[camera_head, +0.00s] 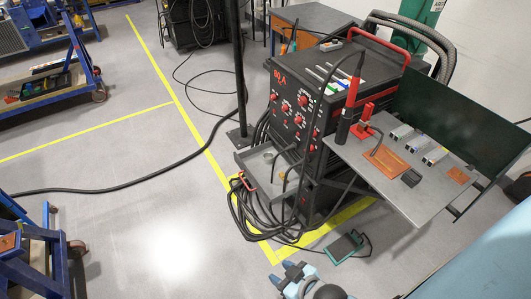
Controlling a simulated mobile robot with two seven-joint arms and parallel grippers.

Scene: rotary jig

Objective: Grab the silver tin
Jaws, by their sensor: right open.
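I cannot pick out a silver tin for certain. A grey open tray (262,181) on the front of the black welding machine (318,98) holds a few small items, too small to identify. Several silvery blocks lie on the grey side shelf (419,197). My right gripper (286,273) shows at the bottom edge, with blue fingertips. It is open and empty, below the tray in the picture and apart from it. My left gripper is not in view.
A green foot pedal (344,247) lies on the floor right of my right gripper. Coiled black cables (246,210) hang under the tray. A black post (239,75) stands left of the machine. Blue carts (48,80) are at the left; the floor between is mostly clear.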

